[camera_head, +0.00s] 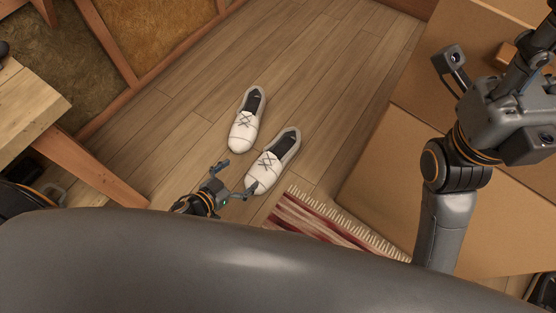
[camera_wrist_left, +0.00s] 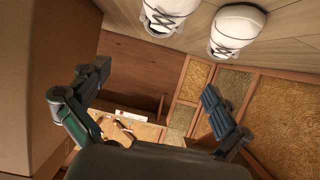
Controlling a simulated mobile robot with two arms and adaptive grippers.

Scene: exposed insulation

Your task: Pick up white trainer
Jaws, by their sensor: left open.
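Two white trainers with dark insides and dark laces stand on the wooden floor in the head view. One trainer (camera_head: 246,120) is farther from me; the other trainer (camera_head: 270,165) is nearer and to its right. My left gripper (camera_head: 237,178) is open and empty, just left of the nearer trainer's toe. In the left wrist view the open fingers of my left gripper (camera_wrist_left: 155,80) have nothing between them. One trainer (camera_wrist_left: 168,14) and the other trainer (camera_wrist_left: 237,30) show at the top. My right gripper (camera_head: 500,95) is over the cardboard at the right; its finger opening is unclear.
Large cardboard boxes (camera_head: 395,190) fill the right side. A wooden table (camera_head: 30,105) stands at the left, by a timber-framed wall with exposed insulation (camera_head: 145,35). The floor beyond the trainers is clear.

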